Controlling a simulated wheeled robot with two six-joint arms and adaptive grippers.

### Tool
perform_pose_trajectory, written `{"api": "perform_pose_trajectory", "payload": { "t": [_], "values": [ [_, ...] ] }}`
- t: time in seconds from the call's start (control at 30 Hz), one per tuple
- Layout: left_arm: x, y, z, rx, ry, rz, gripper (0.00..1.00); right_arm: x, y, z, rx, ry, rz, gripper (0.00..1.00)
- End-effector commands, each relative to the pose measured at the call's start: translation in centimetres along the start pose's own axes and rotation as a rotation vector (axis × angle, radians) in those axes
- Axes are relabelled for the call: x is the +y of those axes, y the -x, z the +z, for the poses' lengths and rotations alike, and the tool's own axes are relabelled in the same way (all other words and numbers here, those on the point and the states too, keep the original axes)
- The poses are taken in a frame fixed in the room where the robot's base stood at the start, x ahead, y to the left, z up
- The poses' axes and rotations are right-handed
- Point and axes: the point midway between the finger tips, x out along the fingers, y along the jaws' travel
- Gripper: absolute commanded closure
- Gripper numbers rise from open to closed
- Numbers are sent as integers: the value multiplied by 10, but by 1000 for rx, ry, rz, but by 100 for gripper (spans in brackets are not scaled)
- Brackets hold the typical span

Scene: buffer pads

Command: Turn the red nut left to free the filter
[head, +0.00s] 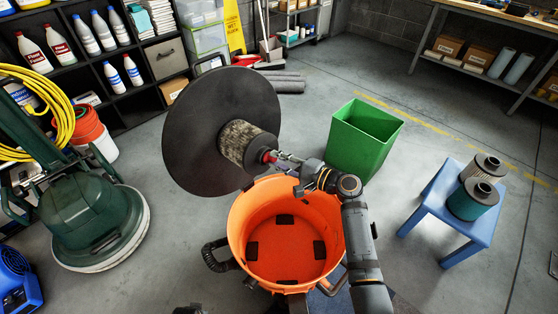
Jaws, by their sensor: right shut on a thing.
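The dirty grey-brown filter (240,143) sticks out from the middle of a large black round lid (205,110), which stands tilted up above the orange drum (240,215). The red nut (267,157) sits at the filter's outer end, partly covered by my gripper. My right gripper (275,158) comes in from the right and is shut on the red nut. Its fingertips are small in the view. My left gripper is not clearly seen.
A green bin (365,140) stands right of the drum. A green floor machine (92,225) stands left. Shelves line the back. Open floor lies between the bin and stool.

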Motion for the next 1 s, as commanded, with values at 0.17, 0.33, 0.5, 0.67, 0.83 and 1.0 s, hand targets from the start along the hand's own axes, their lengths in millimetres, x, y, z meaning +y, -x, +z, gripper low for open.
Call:
{"api": "perform_pose_trajectory", "payload": {
  "t": [0.17, 0.33, 0.5, 0.67, 0.83, 1.0],
  "values": [
    [0, 0, 0, 1, 0, 0, 60, 1, 0, 0, -1, -1, 2, 59],
    [0, 0, 0, 1, 0, 0, 60, 1, 0, 0, 0, -1, 1, 55],
    [1, 0, 0, 2, 0, 1, 60, 1, 2, 0, 0, 0, 1, 55],
    [1, 0, 0, 2, 0, 1, 60, 2, 25, -1, 2, 3, 5, 55],
    [1, 0, 0, 1, 0, 1, 60, 3, 68, -1, 3, 4, 8, 55],
    [1, 0, 0, 1, 0, 1, 60, 2, 103, 0, 1, 2, 7, 55]
  ]
}}
